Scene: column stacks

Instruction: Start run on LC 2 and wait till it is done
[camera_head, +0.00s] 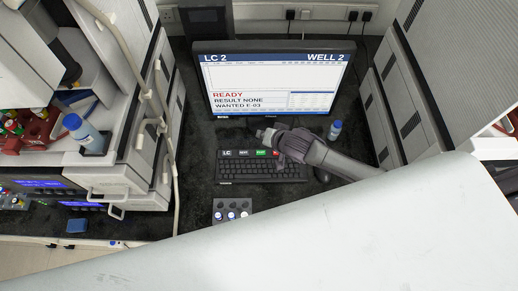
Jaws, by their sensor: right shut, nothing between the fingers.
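The LC 2 monitor (277,82) stands at the back of the dark bench. Its screen reads "LC 2", "WELL 2", "READY", "RESULT NONE" and "WANTED E-03". A black keyboard (250,172) lies in front of it. Along the keyboard's top edge are a label "LC", a white key, a green key (261,153) and a red key, the red one partly hidden by my gripper. My right gripper (263,135) comes in from the right, shut and empty, over the gap between monitor and keyboard; I cannot tell whether it touches anything. My left gripper is not in view.
A small rack (232,210) with several vials sits before the keyboard. Instrument stacks wall both sides. Another bottle (84,133) stands at left.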

